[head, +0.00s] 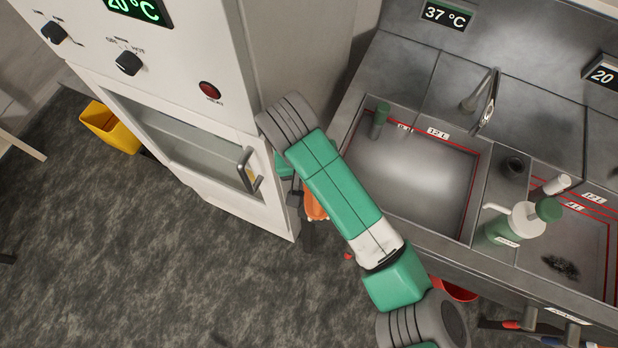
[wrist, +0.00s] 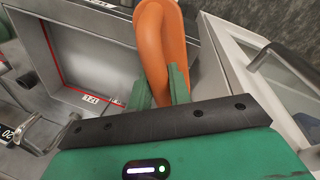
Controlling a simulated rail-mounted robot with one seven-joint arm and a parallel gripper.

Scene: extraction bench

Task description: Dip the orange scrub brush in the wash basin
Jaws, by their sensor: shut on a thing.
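The orange scrub brush (wrist: 162,45) is between the green fingers of my gripper (wrist: 160,88) in the wrist view; its looped orange part reaches toward the top edge. In the head view only a bit of the orange brush (head: 315,205) shows, mostly hidden behind my arm. My gripper is shut on it, beside the left sink basin, in the gap between bench and white cabinet. The left steel basin (head: 425,180) has a red line and a 12 L label, with a 37 °C display above. It also shows in the wrist view (wrist: 95,55). I cannot tell its water level.
A faucet (head: 487,100) stands behind the left basin. A green-and-white pump bottle (head: 515,222) stands between it and the right basin (head: 604,265), which holds a dark scourer (head: 561,267). The white cabinet (head: 190,130) with a door handle is close on the left.

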